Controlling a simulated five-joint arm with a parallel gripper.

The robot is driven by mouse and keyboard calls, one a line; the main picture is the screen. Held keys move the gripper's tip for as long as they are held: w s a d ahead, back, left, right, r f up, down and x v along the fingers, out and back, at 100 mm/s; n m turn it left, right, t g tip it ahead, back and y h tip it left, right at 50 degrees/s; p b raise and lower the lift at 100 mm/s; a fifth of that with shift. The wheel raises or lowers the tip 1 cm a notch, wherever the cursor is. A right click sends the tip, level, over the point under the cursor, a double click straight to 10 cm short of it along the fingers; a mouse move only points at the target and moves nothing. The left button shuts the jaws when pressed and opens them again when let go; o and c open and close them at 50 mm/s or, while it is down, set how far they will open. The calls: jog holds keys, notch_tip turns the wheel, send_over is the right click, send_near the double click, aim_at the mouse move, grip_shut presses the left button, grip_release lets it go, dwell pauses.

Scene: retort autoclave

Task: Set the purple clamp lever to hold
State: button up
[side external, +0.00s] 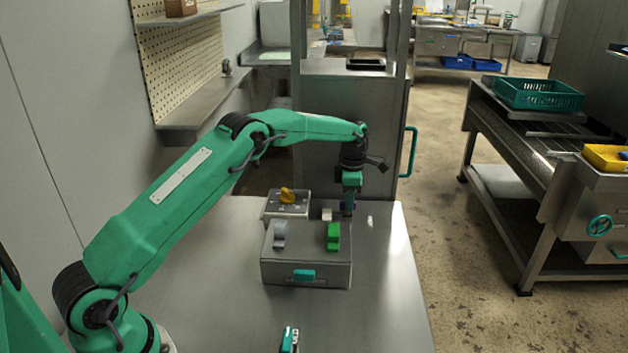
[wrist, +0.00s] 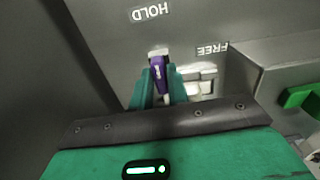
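The purple clamp lever (wrist: 157,72) stands between the two teal fingers of my gripper (wrist: 161,84) in the wrist view. The fingers sit close against both its sides. The lever's pale end lies below the HOLD label (wrist: 151,12) and left of the FREE label (wrist: 212,48). Its lower part is hidden by the fingers and the gripper body. In the side view my gripper (side external: 348,206) points down behind the grey control box, and only a small dark purple-blue patch shows there.
The grey box (side external: 285,268) in front carries a grey lever (side external: 279,235), a green lever (side external: 333,237) and a teal handle (side external: 303,275). The table (side external: 385,300) is bare to the right.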

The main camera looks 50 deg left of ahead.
jog(key=o, duration=0.3)
jog(key=shift+r, duration=3.95)
